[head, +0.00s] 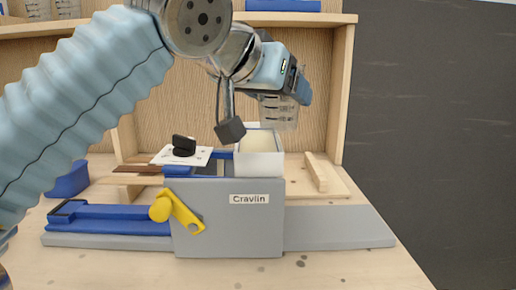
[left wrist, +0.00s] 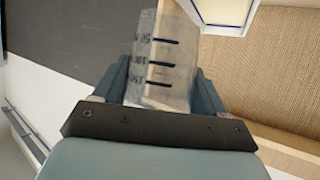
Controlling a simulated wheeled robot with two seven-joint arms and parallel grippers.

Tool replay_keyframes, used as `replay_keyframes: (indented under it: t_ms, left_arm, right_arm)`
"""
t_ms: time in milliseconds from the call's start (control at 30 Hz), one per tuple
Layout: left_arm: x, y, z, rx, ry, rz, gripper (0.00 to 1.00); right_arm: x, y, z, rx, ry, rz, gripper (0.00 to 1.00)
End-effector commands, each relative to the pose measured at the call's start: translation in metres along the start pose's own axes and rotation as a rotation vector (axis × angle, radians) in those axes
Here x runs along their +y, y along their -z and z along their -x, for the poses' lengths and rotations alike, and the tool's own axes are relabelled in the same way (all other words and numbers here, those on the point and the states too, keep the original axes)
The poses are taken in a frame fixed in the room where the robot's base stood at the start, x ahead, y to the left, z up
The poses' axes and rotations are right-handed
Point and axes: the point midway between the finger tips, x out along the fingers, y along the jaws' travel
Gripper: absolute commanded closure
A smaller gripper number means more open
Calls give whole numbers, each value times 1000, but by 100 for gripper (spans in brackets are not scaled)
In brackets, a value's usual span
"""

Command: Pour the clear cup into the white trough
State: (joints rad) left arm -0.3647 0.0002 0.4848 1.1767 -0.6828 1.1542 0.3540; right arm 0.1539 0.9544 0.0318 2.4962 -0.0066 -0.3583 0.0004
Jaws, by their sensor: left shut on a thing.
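My left gripper (head: 296,92) is shut on the clear cup (head: 279,113) with dark measuring marks, held in the air above and slightly right of the white trough (head: 262,162). In the left wrist view, the cup (left wrist: 162,62) sits between the two blue fingers of the gripper (left wrist: 160,85), and it looks see-through. The trough is a white open box with a pale inside, standing on the grey device labelled "Cravlin" (head: 226,235). A corner of what looks like the trough (left wrist: 225,14) shows at the top of the left wrist view. Whether the cup holds anything is unclear.
The grey device has a yellow lever (head: 176,209) and a blue slide (head: 110,219) at its left. A black knob (head: 184,145) on a white card stands behind. A wooden block (head: 316,173) lies right of the trough. Wooden shelf walls stand behind and right.

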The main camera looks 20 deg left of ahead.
Motion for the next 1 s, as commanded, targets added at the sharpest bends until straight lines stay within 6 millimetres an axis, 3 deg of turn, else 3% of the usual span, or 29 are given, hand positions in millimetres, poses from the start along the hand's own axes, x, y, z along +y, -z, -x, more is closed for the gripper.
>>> replay_keyframes:
  t_ms: [267, 700, 1000]
  left_arm:
    - [0, 0, 0, 1, 5, -12, 46]
    - [2, 40, 19, 4, 0, -11, 46]
    - [0, 45, 22, 0, 4, -9, 46]
  right_arm:
    - [0, 0, 0, 0, 0, 0, 57]
    - [0, 0, 0, 0, 0, 0, 57]
    - [0, 0, 0, 0, 0, 0, 57]
